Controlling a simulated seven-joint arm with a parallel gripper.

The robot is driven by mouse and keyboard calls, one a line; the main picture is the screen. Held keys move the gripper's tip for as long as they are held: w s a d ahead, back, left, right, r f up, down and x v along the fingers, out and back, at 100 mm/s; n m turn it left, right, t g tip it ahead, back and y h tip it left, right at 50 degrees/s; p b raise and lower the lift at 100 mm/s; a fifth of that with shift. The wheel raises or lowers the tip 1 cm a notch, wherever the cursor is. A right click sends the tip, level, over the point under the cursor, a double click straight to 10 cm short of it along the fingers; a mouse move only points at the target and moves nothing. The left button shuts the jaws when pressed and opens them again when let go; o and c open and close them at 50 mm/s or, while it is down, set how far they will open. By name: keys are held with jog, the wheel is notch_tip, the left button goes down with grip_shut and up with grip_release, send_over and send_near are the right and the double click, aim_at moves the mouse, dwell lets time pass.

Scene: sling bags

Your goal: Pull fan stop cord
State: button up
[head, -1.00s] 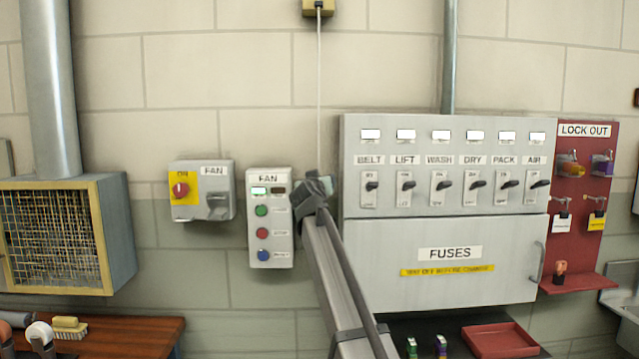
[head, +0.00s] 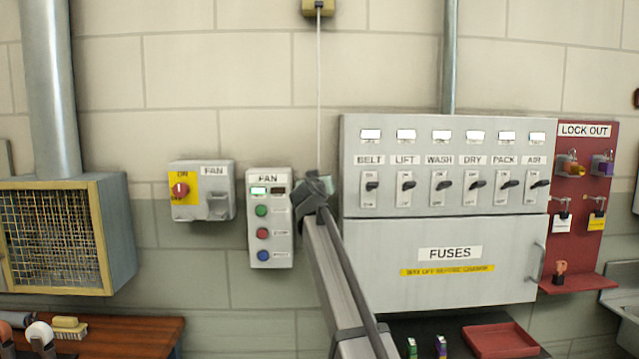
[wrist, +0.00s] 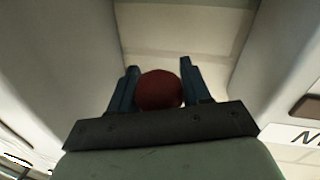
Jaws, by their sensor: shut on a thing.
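The stop cord (head: 319,90) is a thin white line hanging straight down from a yellow ceiling-side box (head: 318,8). Its lower end is hidden behind my gripper (head: 314,190) in the head view. In the wrist view, my gripper (wrist: 160,88) has its two dark fingers on either side of a dark red ball (wrist: 159,91), the pull knob at the cord's end. The fingers are shut on this knob. The fan control box (head: 269,230) with green, red and blue buttons is just left of my gripper; its small upper left display is lit green.
The grey switch and fuse cabinet (head: 445,265) stands close at the right of my gripper. A fan isolator (head: 202,190) with a red knob is further left. A red lock-out board (head: 585,230) hangs at the far right.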

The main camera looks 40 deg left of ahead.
grip_shut()
notch_tip(320, 180, down, 5)
jog(key=shift+r, duration=0.2)
jog(key=o, duration=1.2)
grip_release()
jog(key=shift+o, duration=0.2)
jog(key=v, duration=1.3)
jog(key=shift+s+d, duration=0.25)
jog(key=shift+s, duration=0.1)
